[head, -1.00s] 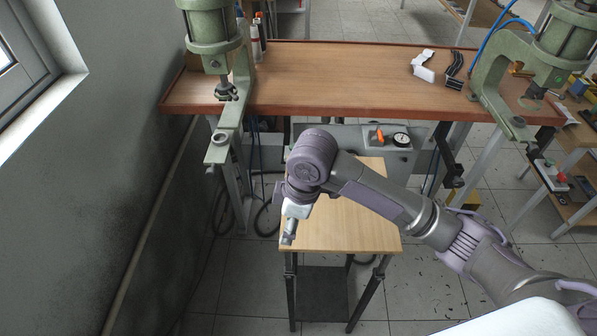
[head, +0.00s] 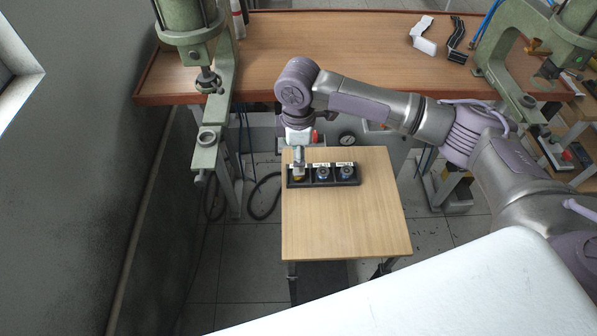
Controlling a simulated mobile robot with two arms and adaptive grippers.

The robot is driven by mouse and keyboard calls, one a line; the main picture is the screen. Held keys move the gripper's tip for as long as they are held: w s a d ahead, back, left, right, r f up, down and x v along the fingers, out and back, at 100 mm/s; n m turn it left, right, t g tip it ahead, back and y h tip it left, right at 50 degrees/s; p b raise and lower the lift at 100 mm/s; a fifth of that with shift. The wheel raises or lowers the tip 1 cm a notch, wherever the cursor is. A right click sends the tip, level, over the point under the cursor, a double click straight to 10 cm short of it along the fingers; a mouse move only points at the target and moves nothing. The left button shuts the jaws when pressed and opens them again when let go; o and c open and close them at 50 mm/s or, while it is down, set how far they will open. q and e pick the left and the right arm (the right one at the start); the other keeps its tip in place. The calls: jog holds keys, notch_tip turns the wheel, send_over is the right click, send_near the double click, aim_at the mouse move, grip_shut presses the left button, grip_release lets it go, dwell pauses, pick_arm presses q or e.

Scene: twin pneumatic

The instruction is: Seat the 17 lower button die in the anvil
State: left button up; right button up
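A black tray (head: 333,184) with three labelled compartments lies on the small wooden table. Its middle die (head: 321,173) and right die (head: 346,173) look dark with blue. A yellowish die (head: 299,177) shows in the left compartment, mostly covered by my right gripper (head: 299,166). That gripper points down at this compartment; its fingers are too small to tell open from shut, or whether they touch the die. The labels are too small to read. The left press has a lower anvil (head: 207,137) with a round seat; the right press has a similar one (head: 528,101). My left gripper is out of view.
The small table (head: 345,230) is clear in front of the tray. The brown bench (head: 330,55) stands behind, with a white piece (head: 424,44) and a black piece (head: 457,40) on it. The green left press (head: 188,25) stands near the wall.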

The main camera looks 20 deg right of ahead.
notch_tip(320, 180, down, 2)
jog(key=shift+f+p, duration=0.1)
jog(key=shift+p, duration=0.35)
notch_tip(320, 180, down, 3)
jog(key=shift+f+p, duration=0.2)
jog(key=shift+p, duration=0.2)
jog(key=shift+f, duration=0.2)
jog(key=c, duration=0.7)
grip_shut()
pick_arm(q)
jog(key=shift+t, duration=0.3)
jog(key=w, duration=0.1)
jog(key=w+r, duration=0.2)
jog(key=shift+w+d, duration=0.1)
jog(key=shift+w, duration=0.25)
